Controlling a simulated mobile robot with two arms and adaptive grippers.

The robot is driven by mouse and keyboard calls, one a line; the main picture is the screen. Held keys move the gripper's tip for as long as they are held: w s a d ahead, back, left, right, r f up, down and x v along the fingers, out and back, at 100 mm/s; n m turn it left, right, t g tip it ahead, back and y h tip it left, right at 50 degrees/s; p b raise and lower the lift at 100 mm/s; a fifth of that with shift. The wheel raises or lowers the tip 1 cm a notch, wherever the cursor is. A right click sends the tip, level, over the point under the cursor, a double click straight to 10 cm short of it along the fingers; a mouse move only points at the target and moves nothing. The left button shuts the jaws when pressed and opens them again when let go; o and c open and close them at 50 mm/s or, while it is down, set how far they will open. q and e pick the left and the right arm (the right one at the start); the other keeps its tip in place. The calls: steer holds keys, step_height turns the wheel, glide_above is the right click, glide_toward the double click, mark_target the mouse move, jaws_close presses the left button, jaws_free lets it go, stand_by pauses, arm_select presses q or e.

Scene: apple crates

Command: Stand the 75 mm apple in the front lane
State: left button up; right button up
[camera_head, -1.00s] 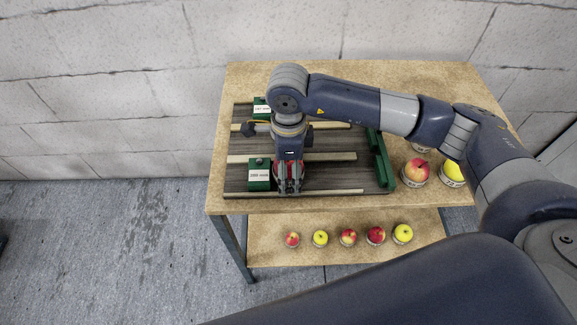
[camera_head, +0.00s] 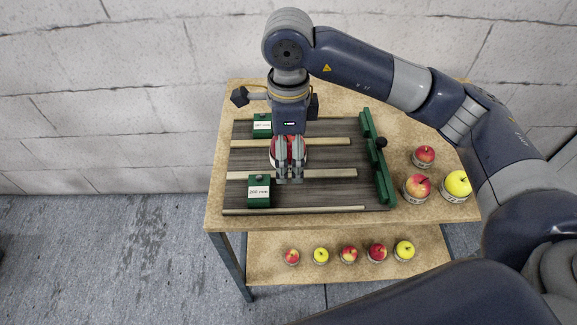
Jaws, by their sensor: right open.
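My right gripper (camera_head: 289,178) points down over the slatted board (camera_head: 330,196), open, its fingertips near the strip behind the front lane. A red apple (camera_head: 274,152) shows partly behind and between its fingers. I cannot tell whether they touch it. Most of the apple is hidden, and I cannot read a size on it. The front lane holds a green block (camera_head: 259,200) marked 200 mm at its left end; the lane is bare to the right of it. My left gripper is not in view.
A second green block (camera_head: 262,131) stands in the back lane. A green rail (camera_head: 385,187) closes the board's right end. Beyond it stand two red apples (camera_head: 424,154) (camera_head: 416,184) and a yellow one (camera_head: 457,182). Several apples sit on the lower shelf (camera_head: 320,272).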

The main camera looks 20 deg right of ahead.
mark_target(289, 142)
steer(key=shift+r, duration=0.55)
steer(key=shift+o, duration=0.3)
steer(key=o, duration=0.4)
step_height(289, 142, up, 12)
stand_by(0.3)
steer(key=c, duration=1.8)
